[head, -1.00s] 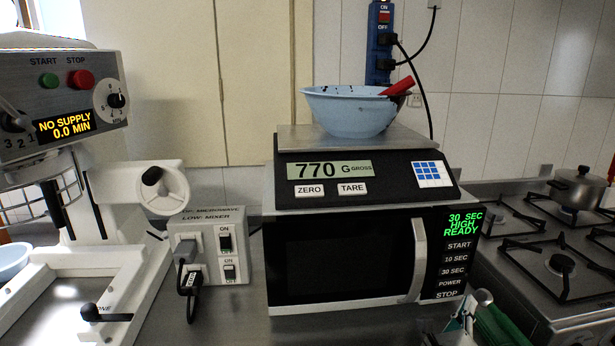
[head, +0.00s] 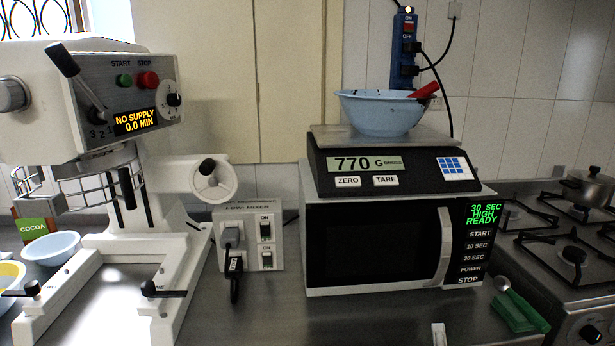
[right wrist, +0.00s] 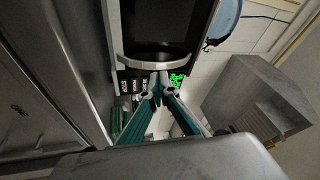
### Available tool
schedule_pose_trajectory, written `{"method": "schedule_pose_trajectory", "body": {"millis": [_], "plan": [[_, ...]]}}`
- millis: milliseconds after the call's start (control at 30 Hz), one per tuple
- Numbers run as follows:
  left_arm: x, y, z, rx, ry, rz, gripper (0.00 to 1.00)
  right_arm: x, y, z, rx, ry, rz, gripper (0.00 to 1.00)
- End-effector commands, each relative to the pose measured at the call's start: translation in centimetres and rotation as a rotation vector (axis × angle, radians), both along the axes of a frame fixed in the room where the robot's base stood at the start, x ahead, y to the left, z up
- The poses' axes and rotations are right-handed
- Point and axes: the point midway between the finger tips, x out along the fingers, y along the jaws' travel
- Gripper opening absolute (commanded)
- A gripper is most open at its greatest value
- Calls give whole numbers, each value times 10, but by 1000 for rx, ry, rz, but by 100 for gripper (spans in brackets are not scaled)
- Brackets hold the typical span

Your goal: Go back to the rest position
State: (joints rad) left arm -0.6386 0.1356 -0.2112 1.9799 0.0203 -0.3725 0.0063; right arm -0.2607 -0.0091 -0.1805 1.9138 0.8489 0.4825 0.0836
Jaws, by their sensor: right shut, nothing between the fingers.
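My right gripper (head: 438,334) shows only as a pale fingertip part at the bottom edge of the head view, in front of the microwave (head: 385,243). In the right wrist view its two teal fingers (right wrist: 159,82) come together at the tips, shut, with nothing seen between them. The microwave door and its button panel appear beyond the fingertips there. My left gripper is in neither current view.
A scale (head: 388,165) on the microwave carries a blue bowl (head: 375,115) and reads 770 G. A mixer (head: 85,100) stands left, a stove (head: 570,250) right. A green object (head: 520,312) lies right of the microwave. The counter front is largely clear.

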Motion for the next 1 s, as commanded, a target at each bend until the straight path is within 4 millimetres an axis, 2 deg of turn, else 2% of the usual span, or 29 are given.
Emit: {"method": "schedule_pose_trajectory", "body": {"millis": [33, 100, 200, 300, 400, 500, 600, 700, 1000], "plan": [[0, 0, 0, -2, 0, 0, 0, -13, 21, -24, -166, 75, 62, 0], [-1, 0, -2, -2, 3, 1, 0, -31, 48, -59, -395, 172, 148, 0], [-4, 1, -5, -1, 11, 0, 0, -63, 75, -114, -695, 308, 264, 0], [-6, 1, -8, -2, 16, 0, 0, -100, 87, -169, -957, 434, 370, 0], [-8, 1, -10, -2, 21, 1, 0, -137, 87, -214, -1177, 543, 460, 0], [-10, 1, -13, -2, 26, 1, 0, -167, 80, -246, -1340, 625, 526, 0], [-11, 1, -14, -1, 30, 1, 0, -186, 73, -264, -1442, 675, 566, 0], [-11, 1, -14, -2, 30, 1, 0, -195, 69, -272, -1489, 698, 583, 0], [-10, 1, -12, -2, 26, 0, 0, -195, 68, -273, -1495, 702, 586, 0]]}}
